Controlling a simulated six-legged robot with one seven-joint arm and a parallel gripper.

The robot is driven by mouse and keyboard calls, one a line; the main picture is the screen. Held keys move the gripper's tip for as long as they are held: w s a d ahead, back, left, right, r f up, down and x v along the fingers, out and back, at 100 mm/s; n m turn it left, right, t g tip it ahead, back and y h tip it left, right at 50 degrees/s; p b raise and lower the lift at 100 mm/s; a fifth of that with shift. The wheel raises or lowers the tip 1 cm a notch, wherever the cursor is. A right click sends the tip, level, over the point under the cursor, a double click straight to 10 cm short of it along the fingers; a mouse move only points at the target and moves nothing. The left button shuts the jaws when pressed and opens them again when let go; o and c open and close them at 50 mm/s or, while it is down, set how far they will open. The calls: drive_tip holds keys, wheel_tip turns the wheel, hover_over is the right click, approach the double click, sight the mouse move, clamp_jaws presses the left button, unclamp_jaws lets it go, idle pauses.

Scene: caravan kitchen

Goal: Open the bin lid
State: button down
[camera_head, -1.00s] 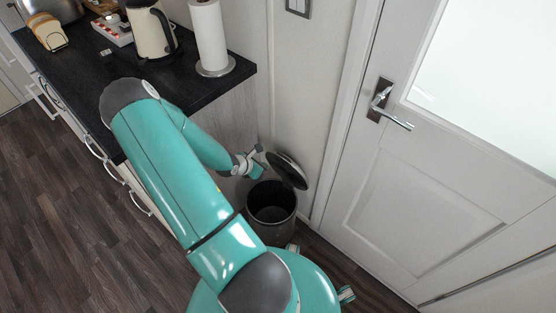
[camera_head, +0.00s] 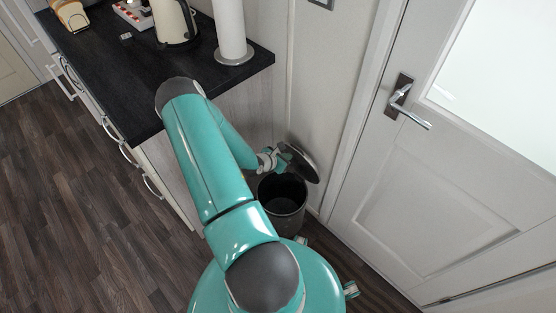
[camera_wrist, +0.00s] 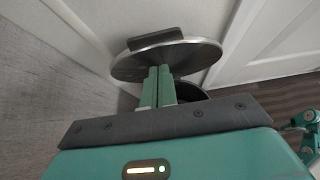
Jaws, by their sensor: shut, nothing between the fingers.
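The bin (camera_head: 283,207) is a dark round bin on the floor between the counter end and the door. Its lid (camera_head: 301,160) is tilted up at the back, and the dark inside of the bin shows. My gripper (camera_head: 284,157) is at the lid, above the bin's opening. In the wrist view my gripper (camera_wrist: 159,72) has its two green fingers shut together with nothing between them. Their tips overlap the dark underside of the lid (camera_wrist: 190,58) there; whether they touch it I cannot tell. Part of the bin's opening (camera_wrist: 190,92) shows behind the fingers.
The dark counter (camera_head: 190,88) stands at the left, with a kettle (camera_head: 174,22) and a paper towel roll (camera_head: 231,30) on it. A closed white door (camera_head: 430,190) with a metal handle (camera_head: 408,105) is at the right. Open floor (camera_head: 80,200) lies at the left.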

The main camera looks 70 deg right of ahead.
sight(296, 151)
drive_tip(key=shift+s+d+r, duration=0.2)
drive_tip(key=shift+s+d, duration=0.15)
drive_tip(key=shift+d, duration=0.3)
drive_tip(key=shift+s+d+r, duration=0.2)
drive_tip(key=shift+s+d, duration=0.1)
drive_tip(key=shift+d, duration=0.35)
